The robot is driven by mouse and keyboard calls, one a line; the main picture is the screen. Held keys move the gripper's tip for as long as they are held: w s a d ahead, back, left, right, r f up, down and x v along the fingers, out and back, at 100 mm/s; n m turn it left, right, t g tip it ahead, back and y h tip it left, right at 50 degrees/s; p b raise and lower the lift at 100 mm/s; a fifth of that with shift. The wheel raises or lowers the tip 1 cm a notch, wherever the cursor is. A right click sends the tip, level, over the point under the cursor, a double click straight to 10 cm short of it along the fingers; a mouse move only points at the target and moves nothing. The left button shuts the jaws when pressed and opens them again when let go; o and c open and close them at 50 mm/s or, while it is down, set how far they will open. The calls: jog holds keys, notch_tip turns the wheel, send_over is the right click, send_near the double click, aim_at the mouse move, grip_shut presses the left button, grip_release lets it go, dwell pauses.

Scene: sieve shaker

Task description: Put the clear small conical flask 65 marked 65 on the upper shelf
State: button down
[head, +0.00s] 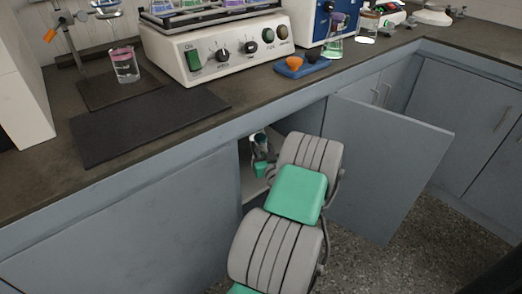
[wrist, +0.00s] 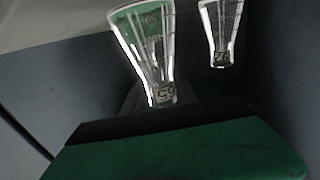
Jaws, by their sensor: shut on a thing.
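The clear small conical flask 65 (wrist: 146,52) shows in the wrist view, its label upside down in the picture. My gripper (head: 262,168) is shut on this flask; the fingertips are mostly hidden. In the head view my arm reaches into the open cupboard under the bench. A bit of clear glass (head: 259,141) shows just above my gripper there. The upper shelf cannot be made out clearly in either view.
The open cupboard door (head: 385,165) stands right of my arm. The bench top holds a shaker (head: 225,50) and a pink-topped beaker (head: 125,66).

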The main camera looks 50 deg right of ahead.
jog(key=shift+r, duration=0.15)
jog(key=shift+f, duration=0.2)
jog(key=c, duration=1)
grip_release()
jog(key=shift+o, duration=0.2)
jog(key=shift+r, duration=0.2)
jog(key=v, duration=1.2)
